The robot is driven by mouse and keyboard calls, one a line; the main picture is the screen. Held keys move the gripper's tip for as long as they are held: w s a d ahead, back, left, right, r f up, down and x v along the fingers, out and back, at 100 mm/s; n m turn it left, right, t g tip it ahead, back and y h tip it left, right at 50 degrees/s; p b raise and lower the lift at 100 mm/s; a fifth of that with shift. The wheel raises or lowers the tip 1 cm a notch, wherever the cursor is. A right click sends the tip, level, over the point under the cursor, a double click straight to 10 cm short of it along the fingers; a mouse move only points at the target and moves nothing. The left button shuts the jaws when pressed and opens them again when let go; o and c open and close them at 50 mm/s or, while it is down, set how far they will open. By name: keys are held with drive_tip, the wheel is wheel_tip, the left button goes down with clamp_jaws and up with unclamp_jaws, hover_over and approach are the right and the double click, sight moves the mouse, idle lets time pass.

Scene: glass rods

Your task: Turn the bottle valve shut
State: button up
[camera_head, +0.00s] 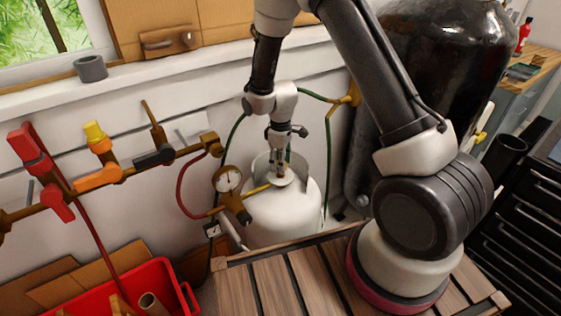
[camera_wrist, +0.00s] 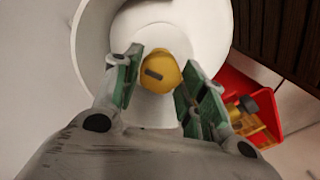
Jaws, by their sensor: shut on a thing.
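The white gas bottle (camera_head: 268,222) stands behind the wooden slats, with a raised collar around its top. Its bottle valve is a yellow round knob with a dark slot (camera_wrist: 158,76), seen from above in the wrist view. My gripper (camera_head: 283,160) points down over the bottle top, inside the collar.
A pressure gauge (camera_head: 229,179) and brass pipe lie left of the bottle, with a red hose. Pipes with red, orange and black valve handles (camera_head: 97,178) run along the wall. A red crate (camera_head: 150,285) sits lower left. A big black tank (camera_head: 440,60) stands at right.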

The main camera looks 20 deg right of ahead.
drive_tip(key=m, duration=0.4)
drive_tip(key=shift+m, duration=0.4)
idle(0.4)
drive_tip(key=o, duration=1)
wheel_tip(320, 180, up, 12)
drive_tip(key=shift+r, duration=0.1)
